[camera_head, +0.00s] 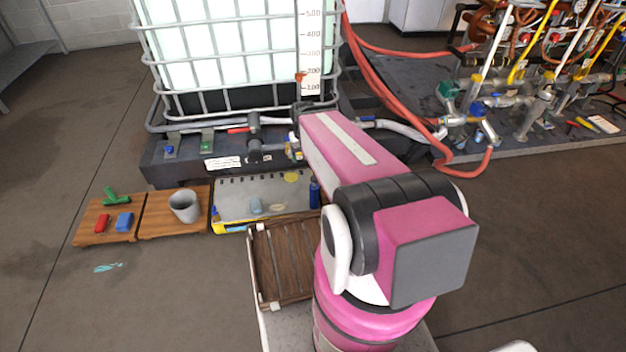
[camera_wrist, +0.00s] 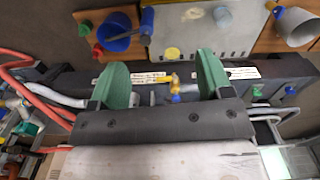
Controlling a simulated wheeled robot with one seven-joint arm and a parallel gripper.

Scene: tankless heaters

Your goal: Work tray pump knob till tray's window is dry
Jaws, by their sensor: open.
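A long black tray (camera_head: 185,172) lies under the caged tank and also crosses the wrist view (camera_wrist: 290,68). A blue knob (camera_head: 169,149) and a green knob (camera_head: 206,147) stand on its left part; both also show at the right of the wrist view. A small yellow and blue fitting (camera_wrist: 172,84) is on the tray between my fingers in the wrist view. I cannot tell which part is the pump knob, nor make out the window. My gripper (camera_wrist: 163,62) has green fingers spread apart, empty, above the tray; my arm hides it in the head view.
The caged tank (camera_head: 235,50) stands behind the tray. A grey mat (camera_head: 240,200) with a blue bottle (camera_head: 314,192) lies in front. Wooden boards hold a grey cup (camera_head: 184,206) and small tools. Red hoses (camera_head: 400,110) run at right.

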